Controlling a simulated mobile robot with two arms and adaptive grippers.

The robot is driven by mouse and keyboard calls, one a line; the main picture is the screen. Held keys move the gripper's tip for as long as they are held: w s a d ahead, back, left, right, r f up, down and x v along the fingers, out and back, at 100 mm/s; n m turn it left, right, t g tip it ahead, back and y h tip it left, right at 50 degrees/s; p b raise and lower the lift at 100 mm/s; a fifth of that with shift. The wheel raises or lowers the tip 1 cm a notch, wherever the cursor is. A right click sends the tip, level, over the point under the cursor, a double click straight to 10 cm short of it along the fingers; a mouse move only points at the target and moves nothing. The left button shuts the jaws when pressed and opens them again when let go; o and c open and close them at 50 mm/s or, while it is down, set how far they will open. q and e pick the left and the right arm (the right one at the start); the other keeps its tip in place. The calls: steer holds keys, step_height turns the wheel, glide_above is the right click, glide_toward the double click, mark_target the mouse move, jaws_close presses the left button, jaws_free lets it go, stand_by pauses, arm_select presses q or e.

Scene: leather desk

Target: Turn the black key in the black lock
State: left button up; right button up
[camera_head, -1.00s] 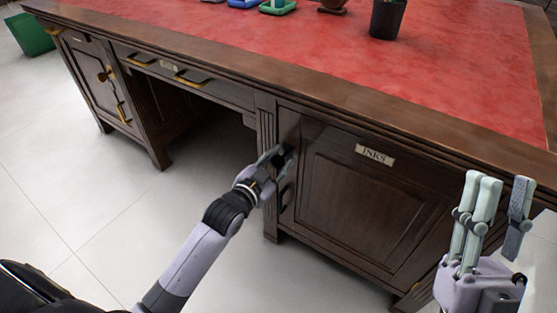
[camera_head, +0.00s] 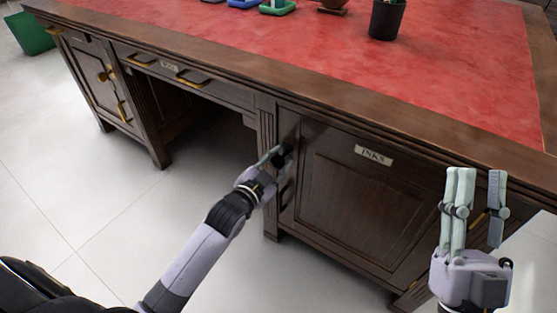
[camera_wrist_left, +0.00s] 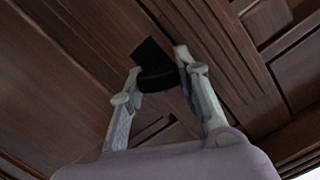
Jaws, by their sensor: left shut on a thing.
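The black lock (camera_wrist_left: 148,52) shows as a dark square plate on the brown wood in the left wrist view. The black key (camera_wrist_left: 157,78) is a dark rounded piece in front of it, between my left fingertips. My left gripper (camera_head: 277,158) is shut on the key at the upper left edge of the cabinet door marked INKS. The fingers partly hide the key in the head view, and its shaft cannot be made out. My right gripper (camera_head: 476,180) is open and empty, fingers up, in front of the desk's right part.
The INKS door (camera_head: 350,195) looks closed, with a dark handle (camera_head: 287,190) below the lock. The desk top (camera_head: 300,50) is red leather with a wooden rim. A black pen cup (camera_head: 386,18) stands on it. Open knee space lies left of the door.

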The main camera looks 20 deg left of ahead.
steer(key=shift+w+f+h, duration=0.3)
stand_by(0.4)
